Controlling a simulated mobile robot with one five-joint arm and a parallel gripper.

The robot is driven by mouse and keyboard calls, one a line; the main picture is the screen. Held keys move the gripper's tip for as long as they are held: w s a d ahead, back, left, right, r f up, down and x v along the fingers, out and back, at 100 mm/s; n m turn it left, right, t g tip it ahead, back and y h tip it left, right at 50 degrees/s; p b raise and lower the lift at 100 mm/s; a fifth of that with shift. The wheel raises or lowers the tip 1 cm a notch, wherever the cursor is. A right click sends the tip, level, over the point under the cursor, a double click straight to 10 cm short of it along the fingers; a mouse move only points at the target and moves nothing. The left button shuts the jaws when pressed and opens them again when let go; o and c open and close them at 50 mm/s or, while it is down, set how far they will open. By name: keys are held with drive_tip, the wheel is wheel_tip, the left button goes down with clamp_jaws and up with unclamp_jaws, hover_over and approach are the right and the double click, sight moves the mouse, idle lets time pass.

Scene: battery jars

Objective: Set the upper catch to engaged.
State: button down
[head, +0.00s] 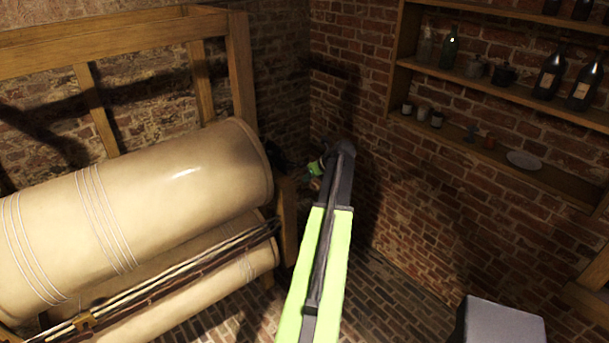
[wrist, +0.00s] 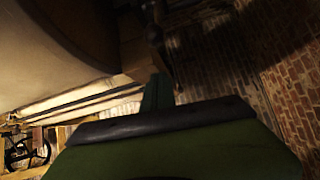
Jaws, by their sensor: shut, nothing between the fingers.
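My gripper (head: 315,168) is at the far end of my green and black arm, beside the right end of the upper cream roller (head: 170,185). In the wrist view my gripper's green fingers (wrist: 157,92) are together, with nothing seen between them. Dark metal parts (head: 283,160) sit at the roller's right end, just left of my gripper. A dark fitting also shows beyond the fingers in the wrist view (wrist: 153,32). I cannot tell which part is the upper catch or how it is set. I cannot tell whether my gripper touches anything.
A wooden frame (head: 240,65) holds the rollers, with a lower roller (head: 200,290) beneath. A brick wall (head: 350,55) stands close behind my gripper. Shelves (head: 480,85) with bottles and jars are at the right. A grey box (head: 500,325) stands at the lower right.

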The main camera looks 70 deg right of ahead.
drive_tip(key=p+v, duration=0.5)
drive_tip(key=v, duration=0.2)
drive_tip(key=shift+r, duration=0.45)
drive_tip(key=shift+w+a, duration=0.1)
drive_tip(key=shift+w, duration=0.05)
